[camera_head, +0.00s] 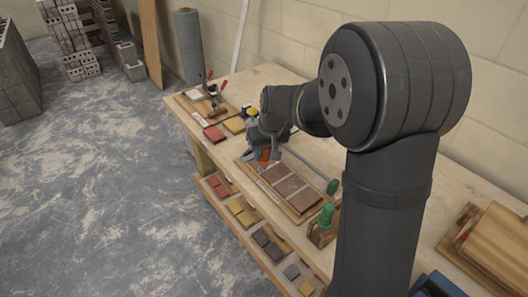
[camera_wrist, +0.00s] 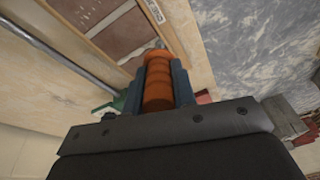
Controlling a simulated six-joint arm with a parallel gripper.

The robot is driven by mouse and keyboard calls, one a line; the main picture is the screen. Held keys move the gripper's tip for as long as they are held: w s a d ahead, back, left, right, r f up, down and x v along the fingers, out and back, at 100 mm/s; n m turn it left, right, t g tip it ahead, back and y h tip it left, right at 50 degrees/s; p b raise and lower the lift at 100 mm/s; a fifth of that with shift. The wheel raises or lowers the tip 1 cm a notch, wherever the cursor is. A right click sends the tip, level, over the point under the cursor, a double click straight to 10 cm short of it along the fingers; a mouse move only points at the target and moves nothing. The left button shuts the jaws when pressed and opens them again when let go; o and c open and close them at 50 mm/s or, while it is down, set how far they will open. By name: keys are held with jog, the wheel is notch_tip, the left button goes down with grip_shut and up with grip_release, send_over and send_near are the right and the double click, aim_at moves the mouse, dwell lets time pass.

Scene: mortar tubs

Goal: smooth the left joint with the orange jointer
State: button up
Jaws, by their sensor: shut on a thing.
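My gripper (camera_head: 262,150) is shut on the orange jointer (camera_head: 264,155), over the far end of the brick panel. In the wrist view the jointer's ribbed orange handle (camera_wrist: 157,85) sits between the two dark fingers. A small grey metal tip shows beyond the handle, by the panel's wooden edge; I cannot tell whether it touches. The brick panel (camera_head: 252,172) is a wooden-framed board with reddish-brown bricks and pale joints between them. It also shows in the wrist view (camera_wrist: 168,28). The far end of the panel is partly hidden by my gripper.
A long grey rod (camera_head: 312,166) with a green end lies along the panel's right side. A green-handled tool (camera_head: 327,213) stands in a wooden holder near the panel's near end. Sample tiles (camera_head: 243,212) line the lower shelf; boards with tools (camera_head: 208,103) lie at the far end.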

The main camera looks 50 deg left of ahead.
jog(key=shift+f, duration=0.4)
dwell(0.5)
jog(key=shift+w, duration=0.15)
jog(key=shift+w, duration=0.6)
jog(key=shift+w, duration=0.7)
jog(key=shift+w, duration=0.15)
jog(key=shift+w, duration=0.6)
